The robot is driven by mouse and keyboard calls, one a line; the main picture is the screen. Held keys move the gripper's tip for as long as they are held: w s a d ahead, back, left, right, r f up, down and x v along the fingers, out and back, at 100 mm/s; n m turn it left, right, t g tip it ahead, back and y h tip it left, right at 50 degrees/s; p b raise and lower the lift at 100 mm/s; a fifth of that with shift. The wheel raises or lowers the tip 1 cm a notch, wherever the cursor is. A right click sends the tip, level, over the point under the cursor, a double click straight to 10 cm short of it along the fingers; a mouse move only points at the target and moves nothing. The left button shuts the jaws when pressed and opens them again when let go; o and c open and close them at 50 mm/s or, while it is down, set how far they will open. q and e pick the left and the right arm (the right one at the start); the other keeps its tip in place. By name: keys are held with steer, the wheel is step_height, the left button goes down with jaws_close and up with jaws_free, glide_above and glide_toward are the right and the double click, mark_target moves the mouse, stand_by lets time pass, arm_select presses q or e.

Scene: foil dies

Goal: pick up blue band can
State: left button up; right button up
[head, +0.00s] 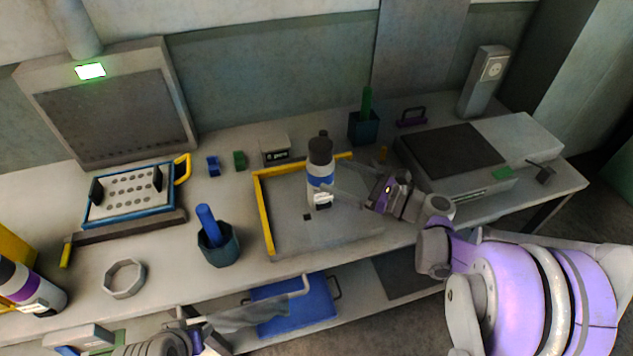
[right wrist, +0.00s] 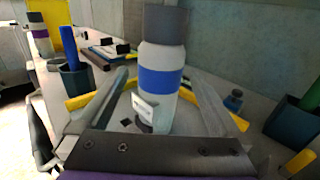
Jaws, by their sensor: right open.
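The blue band can (head: 320,162) is a white bottle-like can with a dark grey cap and a blue band. It stands upright on a grey tray (head: 290,235) with yellow edging. My right gripper (head: 328,195) is at the can's lower part, reaching in from the right. In the right wrist view the can (right wrist: 160,80) stands between the two spread fingers (right wrist: 156,90), which look open. A small white label or tag shows low on the can. My left gripper (head: 205,325) is at the bottom edge, partly cut off, away from the can.
A dark cup with a blue handle (head: 207,222) stands left of the tray. A teal holder with a green handle (head: 365,120) is behind it, and a grey box machine (head: 455,160) at right. A purple-banded can (head: 30,287) is at far left. A small dark-topped container (right wrist: 234,98) stands behind the can.

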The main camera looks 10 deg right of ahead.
mark_target(333, 174)
steer(key=x, duration=0.3)
steer(key=shift+w, duration=0.2)
steer(key=x, duration=0.2)
steer(key=p+x, duration=0.1)
steer(key=x, duration=0.2)
steer(key=shift+w+a+f, duration=0.15)
steer(key=shift+f, duration=0.1)
steer(key=shift+c, duration=0.9)
jaws_close()
